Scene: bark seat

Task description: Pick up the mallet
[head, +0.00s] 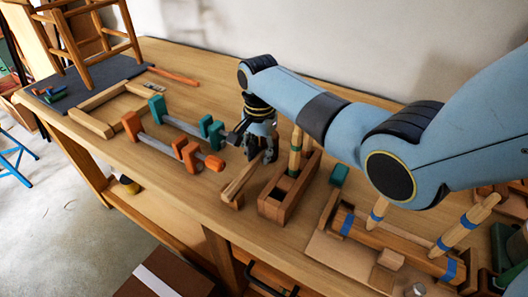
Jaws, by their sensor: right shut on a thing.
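The mallet (241,179) is pale wood and lies at a slant just left of a wooden box-like holder. Its near end points toward the front edge of the bench. My right gripper (262,157) comes down from above at its far end and is shut on it. The fingers hide part of that end. I cannot tell whether the mallet is clear of the bench top. My left gripper is not in view.
The holder (288,196) stands close on the right. Clamps with orange and teal jaws (191,156) lie to the left. A wooden frame (92,122) and a stool (75,52) are farther left. A jig with blue bands (385,240) is at right.

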